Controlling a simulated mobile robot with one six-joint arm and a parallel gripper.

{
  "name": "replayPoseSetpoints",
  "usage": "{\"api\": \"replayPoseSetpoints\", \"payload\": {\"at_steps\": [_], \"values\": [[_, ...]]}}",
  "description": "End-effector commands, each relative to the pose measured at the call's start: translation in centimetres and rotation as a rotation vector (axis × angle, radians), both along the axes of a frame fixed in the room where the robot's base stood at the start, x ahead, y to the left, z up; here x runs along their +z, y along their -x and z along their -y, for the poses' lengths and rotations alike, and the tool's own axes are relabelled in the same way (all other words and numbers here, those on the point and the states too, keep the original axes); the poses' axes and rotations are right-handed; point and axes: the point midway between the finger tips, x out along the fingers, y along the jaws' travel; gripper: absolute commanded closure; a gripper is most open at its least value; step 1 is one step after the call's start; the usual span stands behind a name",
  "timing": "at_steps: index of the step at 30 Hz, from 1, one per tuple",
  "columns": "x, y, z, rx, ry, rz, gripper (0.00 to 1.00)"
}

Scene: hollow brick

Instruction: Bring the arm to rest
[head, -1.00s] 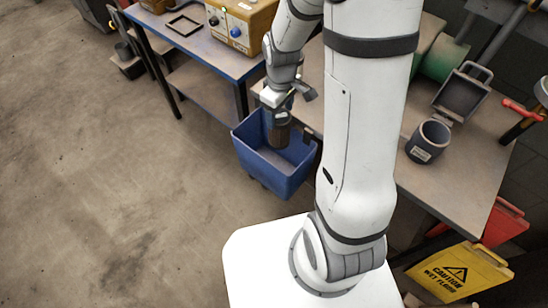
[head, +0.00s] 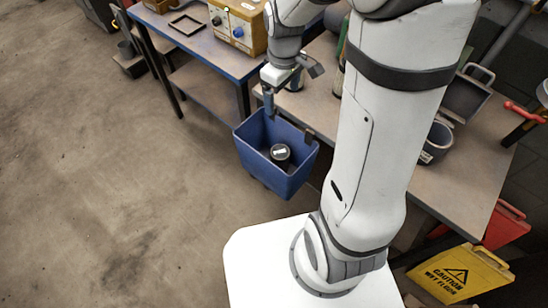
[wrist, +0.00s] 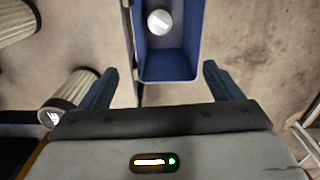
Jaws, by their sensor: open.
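My gripper (head: 281,95) is above the back edge of the blue bin (head: 303,178), with its jaws open. In the wrist view, nothing is between the spread fingers of the gripper (wrist: 160,72). The same cylinder (wrist: 160,22) and the bin (wrist: 167,68) show in the wrist view. My arm stands raised and bent at the right of the head view.
A workbench (head: 320,110) runs behind the bin. A yellow box with knobs (head: 238,27) stands on the blue-edged table. A yellow wet-floor sign (head: 458,272) is at the lower right. The floor at left is clear.

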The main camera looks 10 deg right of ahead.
Motion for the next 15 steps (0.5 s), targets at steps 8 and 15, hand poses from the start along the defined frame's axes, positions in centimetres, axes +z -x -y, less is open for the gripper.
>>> {"api": "replayPoseSetpoints", "payload": {"at_steps": [8, 15], "values": [[0.82, -0.01, -0.01, 0.0, 0.0, 0.0, 0.14], [0.8, 0.0, 0.05, -0.001, 0.0, 0.0, 0.14]]}}
